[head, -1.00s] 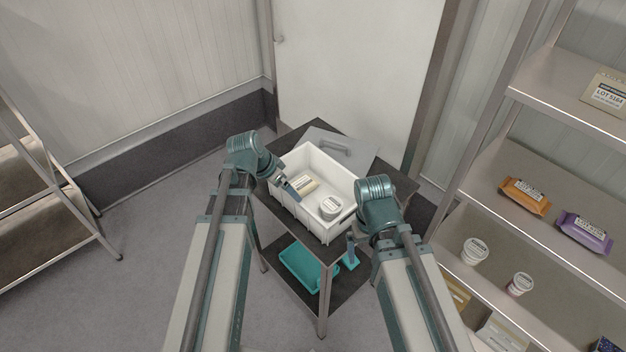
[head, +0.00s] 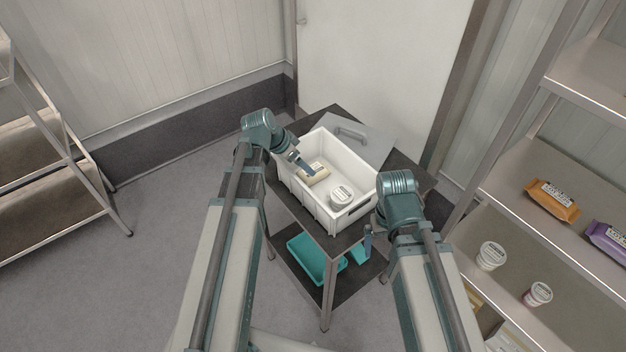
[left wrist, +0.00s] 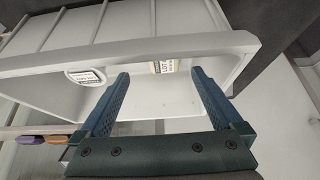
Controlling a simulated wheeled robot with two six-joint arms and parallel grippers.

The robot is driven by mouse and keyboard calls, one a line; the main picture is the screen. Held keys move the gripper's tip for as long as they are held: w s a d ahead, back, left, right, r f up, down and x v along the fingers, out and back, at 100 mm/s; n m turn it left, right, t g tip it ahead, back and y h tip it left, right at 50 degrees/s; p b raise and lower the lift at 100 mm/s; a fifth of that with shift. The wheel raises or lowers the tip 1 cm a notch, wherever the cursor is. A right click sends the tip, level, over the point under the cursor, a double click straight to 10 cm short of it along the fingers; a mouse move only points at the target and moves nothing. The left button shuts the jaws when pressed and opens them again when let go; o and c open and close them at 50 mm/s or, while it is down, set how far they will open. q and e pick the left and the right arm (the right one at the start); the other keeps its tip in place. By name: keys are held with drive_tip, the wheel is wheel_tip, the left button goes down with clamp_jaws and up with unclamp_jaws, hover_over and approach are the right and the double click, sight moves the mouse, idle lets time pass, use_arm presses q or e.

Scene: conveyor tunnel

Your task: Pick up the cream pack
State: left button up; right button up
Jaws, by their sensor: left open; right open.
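The cream pack (head: 316,175) lies in the white crate (head: 352,222), at the crate's left inner side, with a dark label on top. A white tub (head: 341,197) stands in the crate to its right. My left gripper (head: 306,167) is open and reaches over the crate right by the pack, partly covering it. In the left wrist view, its open fingers (left wrist: 160,76) are spread with the pack (left wrist: 163,66) showing between and beyond the tips, nothing held. The tub (left wrist: 87,77) shows left of them. My right gripper (head: 368,240) is open, outside the crate's right front side.
The crate stands on a dark-topped cart (head: 290,207) with a grey lid (head: 375,138) behind it. A teal tray (head: 312,258) is on the cart's lower shelf. A rack at right holds an orange pack (head: 552,200), a purple pack (head: 610,240) and tubs. Open floor lies left.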

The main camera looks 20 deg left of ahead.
sight(306, 175)
use_arm(q)
drive_tip(key=b+x, duration=0.2)
drive_tip(key=x, duration=0.2)
drive_tip(key=shift+r, duration=0.15)
use_arm(e)
wheel_tip(306, 175, down, 3)
drive_tip(key=shift+f, duration=0.1)
use_arm(q)
drive_tip(key=b+x, duration=0.4)
drive_tip(key=x, duration=0.1)
drive_tip(key=shift+w+a+f+b, duration=0.1)
drive_tip(key=shift+a+f+b, duration=0.15)
drive_tip(key=shift+b, duration=0.15)
drive_tip(key=shift+r, duration=0.15)
use_arm(e)
wheel_tip(306, 175, down, 4)
drive_tip(key=shift+f, duration=0.25)
use_arm(q)
clamp_jaws()
drive_tip(key=shift+r, duration=0.1)
use_arm(e)
drive_tip(key=shift+r, duration=0.1)
use_arm(q)
wheel_tip(306, 175, up, 10)
drive_tip(key=p, duration=1)
use_arm(e)
wheel_tip(306, 175, up, 10)
